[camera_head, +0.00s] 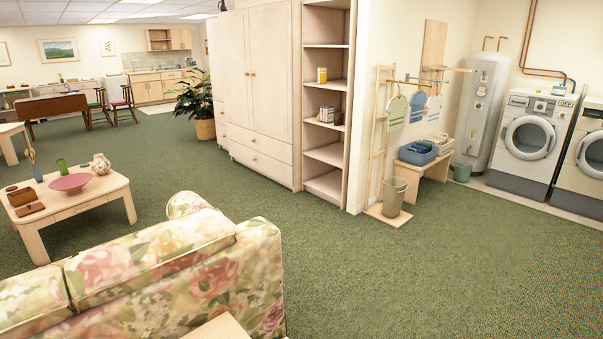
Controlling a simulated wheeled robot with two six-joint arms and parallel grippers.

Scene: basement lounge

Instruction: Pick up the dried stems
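The dried stems (31,156) appear as a small brownish tuft rising from a slim blue vase (37,173). The vase stands near the back left of the low wooden coffee table (85,205), at the left of the view. The stems are small at this distance, so their exact shape cannot be told. Neither of my grippers is in view.
The table also holds a green glass (62,165), a pink bowl (70,183), a patterned round vase (101,164) and small brown items. A floral sofa (170,270) stands between me and the table. Green carpet (400,270) is clear to the right.

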